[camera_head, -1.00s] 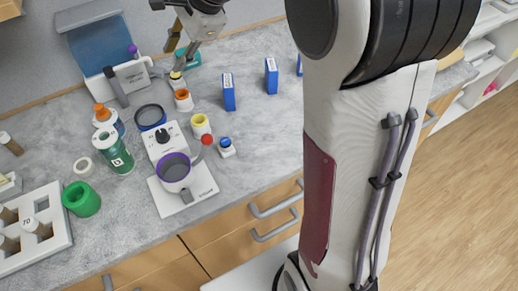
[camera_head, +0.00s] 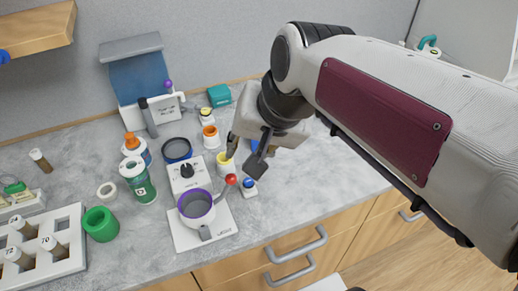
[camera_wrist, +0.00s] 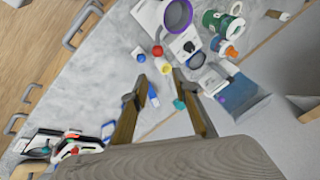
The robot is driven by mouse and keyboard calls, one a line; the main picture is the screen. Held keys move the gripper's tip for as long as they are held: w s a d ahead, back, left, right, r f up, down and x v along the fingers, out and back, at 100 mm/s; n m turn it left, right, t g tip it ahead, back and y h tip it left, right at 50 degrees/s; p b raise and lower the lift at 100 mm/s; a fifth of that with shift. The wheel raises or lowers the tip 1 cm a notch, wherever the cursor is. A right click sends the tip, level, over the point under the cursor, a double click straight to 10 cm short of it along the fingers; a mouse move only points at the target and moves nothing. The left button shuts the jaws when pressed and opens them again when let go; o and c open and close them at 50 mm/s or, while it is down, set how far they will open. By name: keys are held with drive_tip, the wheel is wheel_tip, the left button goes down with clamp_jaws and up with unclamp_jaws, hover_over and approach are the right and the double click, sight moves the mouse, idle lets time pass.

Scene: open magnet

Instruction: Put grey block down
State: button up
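I cannot make out a separate grey block in either view. My gripper (camera_head: 243,158) hangs over the bench, just right of the yellow-and-white jar (camera_head: 226,163), in the head view. In the wrist view my gripper (camera_wrist: 159,74) has its two fingers spread apart, with no block between them. Only bench items farther off show through the gap, among them a blue-and-white item (camera_wrist: 153,95). My gripper and arm hide part of the bench behind them in the head view.
A white stirrer plate (camera_head: 190,230) with a purple-rimmed pot (camera_head: 196,207) stands left of my gripper. A blue-capped small bottle (camera_head: 249,187) is close below it. A green-labelled bottle (camera_head: 138,182), green ring (camera_head: 99,224) and white rack (camera_head: 70,259) stand farther left.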

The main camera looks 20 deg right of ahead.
drive_tip(key=s+d+f+n, duration=0.1)
drive_tip(key=s+n, duration=0.1)
drive_tip(key=s, duration=0.3)
drive_tip(key=s+d+f+n+h, duration=0.1)
drive_tip(key=s+f+n, duration=0.1)
drive_tip(key=s, duration=0.3)
drive_tip(key=shift+d+f+n+h, duration=0.25)
drive_tip(key=shift+d+n+h, duration=0.05)
drive_tip(key=shift+n, duration=0.5)
idle(0.4)
